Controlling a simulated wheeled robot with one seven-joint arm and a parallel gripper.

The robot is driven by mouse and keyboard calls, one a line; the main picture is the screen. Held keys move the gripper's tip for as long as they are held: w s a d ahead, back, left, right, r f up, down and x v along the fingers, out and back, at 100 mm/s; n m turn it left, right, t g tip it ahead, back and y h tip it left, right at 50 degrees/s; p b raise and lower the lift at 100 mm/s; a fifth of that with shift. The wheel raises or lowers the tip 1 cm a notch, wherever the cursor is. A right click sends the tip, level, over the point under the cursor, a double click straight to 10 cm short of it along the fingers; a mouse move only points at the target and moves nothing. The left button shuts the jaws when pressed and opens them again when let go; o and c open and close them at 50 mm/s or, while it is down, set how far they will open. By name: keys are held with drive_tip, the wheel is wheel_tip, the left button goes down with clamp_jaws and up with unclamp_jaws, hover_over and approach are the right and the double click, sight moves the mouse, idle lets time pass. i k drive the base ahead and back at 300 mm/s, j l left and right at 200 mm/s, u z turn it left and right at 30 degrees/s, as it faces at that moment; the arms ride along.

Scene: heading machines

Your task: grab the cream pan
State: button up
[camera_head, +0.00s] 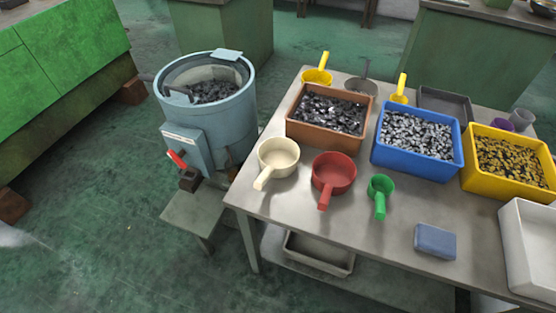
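The cream pan (279,157) stands upright on the grey table (290,204), near its left front corner. Its inside looks empty. Its handle points toward the front left and reaches close to the table's edge. It sits just in front of the brown bin and left of the red pan, apart from the red pan. My gripper does not show in the head view.
A red pan (333,173) and green scoop (380,190) stand to the right. Brown (326,138), blue (415,158) and yellow (505,179) bins of metal parts stand behind. A blue drum machine (207,108) is left of the table. Open floor (110,240) lies front left.

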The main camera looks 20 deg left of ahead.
sight(279, 158)
drive_tip(key=u, duration=0.45)
drive_tip(key=i+j+u, duration=0.2)
drive_tip(key=u, duration=0.2)
drive_tip(key=i+j+u, duration=0.1)
drive_tip(key=i+u, duration=0.15)
drive_tip(key=u, duration=0.15)
drive_tip(key=i+u, duration=0.25)
drive_tip(key=u, duration=0.15)
